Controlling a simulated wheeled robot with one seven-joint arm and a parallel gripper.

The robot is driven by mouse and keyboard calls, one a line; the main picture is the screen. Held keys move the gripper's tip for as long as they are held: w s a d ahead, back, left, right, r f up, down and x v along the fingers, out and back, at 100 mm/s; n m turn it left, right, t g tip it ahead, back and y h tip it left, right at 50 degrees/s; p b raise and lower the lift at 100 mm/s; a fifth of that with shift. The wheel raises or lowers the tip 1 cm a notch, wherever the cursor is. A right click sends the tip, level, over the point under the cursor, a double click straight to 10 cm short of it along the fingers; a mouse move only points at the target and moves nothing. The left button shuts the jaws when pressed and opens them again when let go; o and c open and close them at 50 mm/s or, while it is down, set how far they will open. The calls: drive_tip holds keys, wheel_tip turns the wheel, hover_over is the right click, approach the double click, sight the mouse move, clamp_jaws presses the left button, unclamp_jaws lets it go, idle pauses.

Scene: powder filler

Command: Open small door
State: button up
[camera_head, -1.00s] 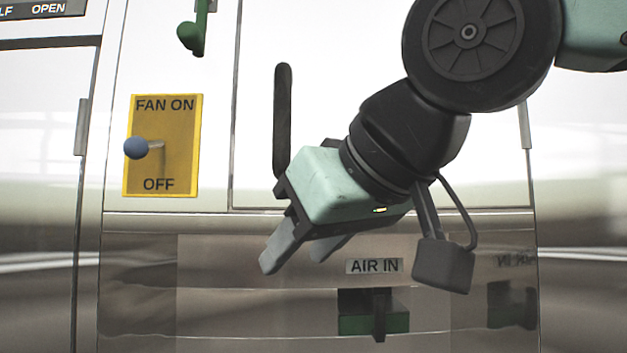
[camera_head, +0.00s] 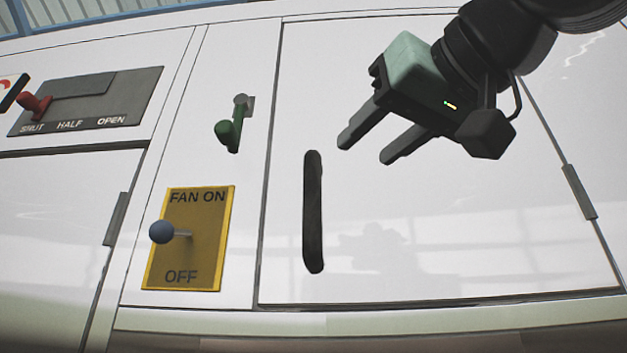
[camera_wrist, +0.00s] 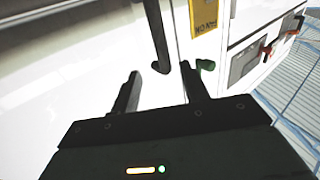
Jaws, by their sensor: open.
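A white door (camera_head: 450,210) with a dark vertical handle (camera_head: 313,212) near its left edge fills the right of the head view. The door is shut in its frame, with a hinge (camera_head: 580,192) on its right side. My gripper (camera_head: 362,150) is open and empty, above and to the right of the handle, its fingers pointing down and left. In the wrist view, the handle (camera_wrist: 157,35) shows ahead of my open fingers (camera_wrist: 160,82), not between them. A green latch lever (camera_head: 229,132) sits just left of the door; it also shows in the wrist view (camera_wrist: 205,65).
A yellow fan switch plate (camera_head: 210,250) with a blue-knobbed lever (camera_head: 162,231) is left of the handle. A red lever (camera_head: 38,104) on a grey SHUT/HALF/OPEN plate (camera_head: 130,92) is at upper left. The door face around my gripper is clear.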

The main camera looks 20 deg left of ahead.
sight(317, 191)
drive_tip(key=p+x, duration=0.4)
drive_tip(key=x, duration=1.1)
clamp_jaws()
